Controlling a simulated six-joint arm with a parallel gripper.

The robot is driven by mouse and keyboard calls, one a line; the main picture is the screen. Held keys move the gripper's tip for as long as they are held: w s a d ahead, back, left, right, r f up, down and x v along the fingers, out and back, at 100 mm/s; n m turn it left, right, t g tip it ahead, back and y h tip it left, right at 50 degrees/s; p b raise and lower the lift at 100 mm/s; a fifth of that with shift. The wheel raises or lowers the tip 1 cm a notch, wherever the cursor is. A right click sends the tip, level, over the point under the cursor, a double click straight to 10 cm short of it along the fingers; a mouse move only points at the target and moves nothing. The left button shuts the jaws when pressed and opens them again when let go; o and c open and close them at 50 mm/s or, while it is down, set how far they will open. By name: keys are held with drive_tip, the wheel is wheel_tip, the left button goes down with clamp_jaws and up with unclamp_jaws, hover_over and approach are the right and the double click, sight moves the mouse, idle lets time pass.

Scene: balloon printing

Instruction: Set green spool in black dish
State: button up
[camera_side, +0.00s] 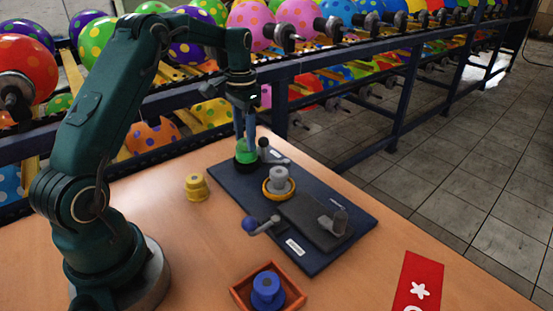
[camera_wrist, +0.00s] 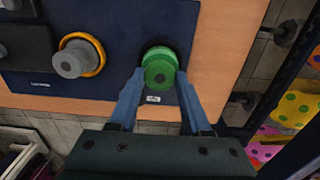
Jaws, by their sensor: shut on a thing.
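The green spool (camera_side: 246,154) is between the fingers of my gripper (camera_side: 246,138) at the far corner of the dark blue board. It stands upright over the black dish (camera_side: 242,165), whose dark rim shows just below it. In the wrist view, the green spool (camera_wrist: 160,70) sits between the two blue fingertips (camera_wrist: 160,80), and a dark rim (camera_wrist: 157,43) shows along its upper edge. My gripper is shut on the spool. The spool hides most of the dish, so I cannot tell whether it rests on the bottom.
The board (camera_side: 305,262) also carries a grey spool (camera_side: 280,177) in a yellow ring, a blue-knobbed lever (camera_side: 250,224) and a dark-knobbed lever (camera_side: 264,143). A yellow spool (camera_side: 196,187) stands left. A blue spool (camera_side: 267,288) is in a brown tray (camera_side: 293,302). Balloon racks stand behind.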

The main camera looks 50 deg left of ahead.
drive_tip(key=shift+f, duration=0.65)
idle(0.5)
drive_tip(key=o, duration=1.2)
